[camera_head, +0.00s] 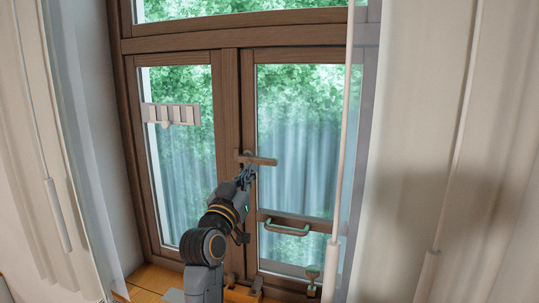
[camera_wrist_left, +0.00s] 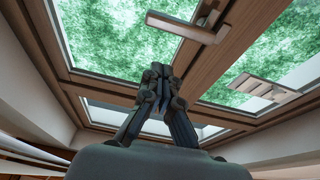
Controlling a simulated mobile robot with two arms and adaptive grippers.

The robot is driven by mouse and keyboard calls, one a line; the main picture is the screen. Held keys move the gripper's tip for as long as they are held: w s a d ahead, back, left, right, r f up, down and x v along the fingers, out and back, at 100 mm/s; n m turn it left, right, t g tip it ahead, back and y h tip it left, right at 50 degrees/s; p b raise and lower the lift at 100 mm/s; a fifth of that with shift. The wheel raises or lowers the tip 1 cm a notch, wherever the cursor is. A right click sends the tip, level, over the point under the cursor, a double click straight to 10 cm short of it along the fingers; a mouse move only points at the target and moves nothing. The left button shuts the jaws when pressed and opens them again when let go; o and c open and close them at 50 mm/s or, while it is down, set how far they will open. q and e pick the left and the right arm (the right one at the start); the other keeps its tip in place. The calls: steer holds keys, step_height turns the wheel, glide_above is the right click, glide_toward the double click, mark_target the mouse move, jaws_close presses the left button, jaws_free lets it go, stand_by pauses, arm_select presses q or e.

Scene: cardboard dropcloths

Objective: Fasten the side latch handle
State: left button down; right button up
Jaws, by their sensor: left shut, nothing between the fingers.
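A brown latch handle (camera_head: 258,158) sits on the middle stile of the wooden window. Its lever lies nearly level and points right over the right pane. In the left wrist view the latch handle (camera_wrist_left: 187,28) is at the top, with its mount on the wooden stile. My left gripper (camera_head: 247,171) is just below the handle in the head view. In the left wrist view my left gripper (camera_wrist_left: 157,70) has its fingertips together, empty, below the lever with a visible gap in the picture. My right gripper is in neither view.
A grey-green pull handle (camera_head: 288,230) sits on the right sash's lower rail. A small green fitting (camera_head: 313,272) is near the sill. A pale slatted piece (camera_head: 171,114) is at the left pane. A white rod (camera_head: 343,130) hangs at the right, and curtains flank the window.

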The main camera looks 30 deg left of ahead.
arm_select(q)
steer(key=shift+s+r, duration=0.35)
steer(key=shift+r, duration=0.55)
step_height(320, 180, up, 4)
steer(key=p, duration=0.4)
glide_above(261, 158)
steer(key=s+d, duration=0.1)
steer(key=s, duration=0.1)
steer(key=shift+w+f+p, duration=0.1)
steer(key=shift+f+p, duration=0.4)
steer(key=shift+f, duration=1.9)
